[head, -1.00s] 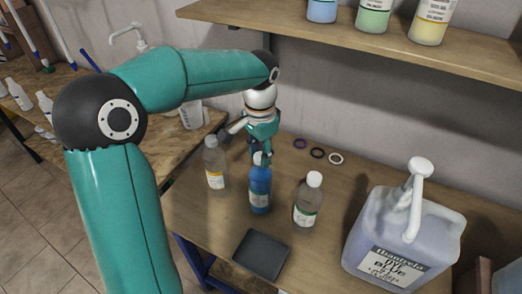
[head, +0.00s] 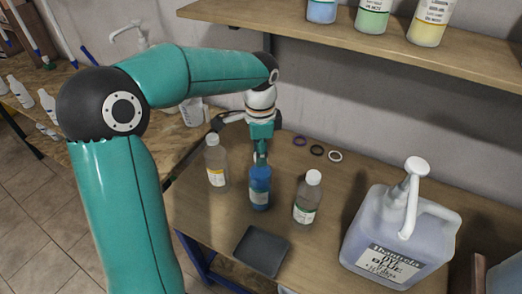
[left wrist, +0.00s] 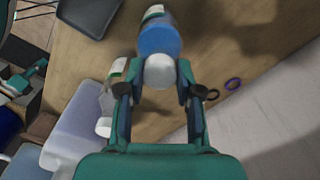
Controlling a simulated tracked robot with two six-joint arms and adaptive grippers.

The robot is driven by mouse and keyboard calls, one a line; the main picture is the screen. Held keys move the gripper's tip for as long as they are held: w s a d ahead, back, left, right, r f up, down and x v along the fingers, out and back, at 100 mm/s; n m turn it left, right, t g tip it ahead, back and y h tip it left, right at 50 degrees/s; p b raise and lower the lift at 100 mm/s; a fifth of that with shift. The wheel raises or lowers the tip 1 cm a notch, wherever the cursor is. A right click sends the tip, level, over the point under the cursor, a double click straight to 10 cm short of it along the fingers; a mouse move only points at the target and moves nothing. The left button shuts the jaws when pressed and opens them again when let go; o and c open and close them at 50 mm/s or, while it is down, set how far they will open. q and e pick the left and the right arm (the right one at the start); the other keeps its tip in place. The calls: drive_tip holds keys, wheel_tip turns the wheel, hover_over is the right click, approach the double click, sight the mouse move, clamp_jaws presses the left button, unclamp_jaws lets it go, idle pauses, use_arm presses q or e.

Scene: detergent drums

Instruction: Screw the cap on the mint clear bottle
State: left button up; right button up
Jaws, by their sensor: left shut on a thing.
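My left gripper (head: 261,158) points down at the top of the blue bottle (head: 260,190), the middle one of three on the table. In the left wrist view its fingers (left wrist: 159,84) are shut around a white cap (left wrist: 159,71). The blue bottle's shoulder (left wrist: 159,40) shows directly below the cap; I cannot tell how far the cap is seated. A clear bottle with a green label and white cap (head: 308,197) stands upright to the right. Another with a yellow label and white cap (head: 216,160) stands to the left. No bottle name is readable. My right gripper is not in view.
A dark tray (head: 262,250) lies in front of the bottles. A big jug with a white pump (head: 400,240) stands at the right. Purple, black and white rings (head: 317,150) lie behind.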

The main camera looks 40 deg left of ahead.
use_arm(q)
drive_tip(key=m+p, duration=0.1)
drive_tip(key=m, duration=0.4)
drive_tip(key=shift+f+m+p, duration=0.1)
drive_tip(key=shift+m+p, duration=0.2)
drive_tip(key=o, duration=0.5)
drive_tip(key=shift+c, duration=0.2)
drive_tip(key=shift+r, duration=0.2)
